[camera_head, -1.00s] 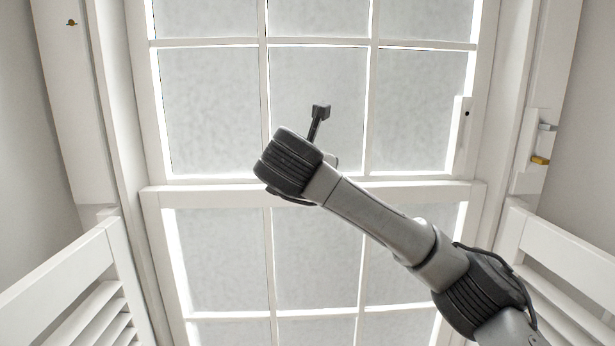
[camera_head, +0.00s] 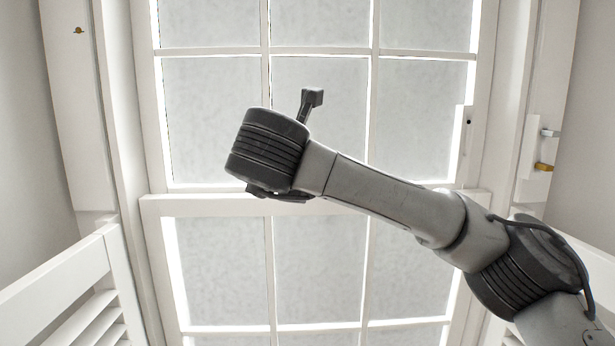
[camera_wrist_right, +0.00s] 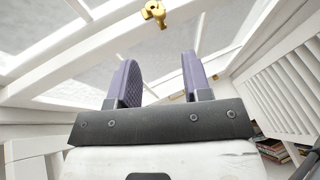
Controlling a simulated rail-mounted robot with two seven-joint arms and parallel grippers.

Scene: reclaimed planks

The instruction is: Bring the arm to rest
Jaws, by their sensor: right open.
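My right arm (camera_head: 385,195) comes in from the lower right in the head view and reaches across in front of a white window. Its dark ribbed wrist joint (camera_head: 267,150) is near the middle, with a small dark piece sticking up behind it. The fingers cannot be made out there. In the right wrist view, my right gripper (camera_wrist_right: 160,75) has its two purple-grey fingers apart, with nothing between them. A brass fitting (camera_wrist_right: 153,13) shows beyond the fingertips, apart from them. My left gripper is not in view.
The window frame (camera_head: 310,202) has frosted panes. White louvred shutters (camera_head: 60,280) stand at the side. A brass and grey latch (camera_head: 545,166) is on the right jamb. The right wrist view shows a louvred panel (camera_wrist_right: 285,95) and books (camera_wrist_right: 272,148) low at right.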

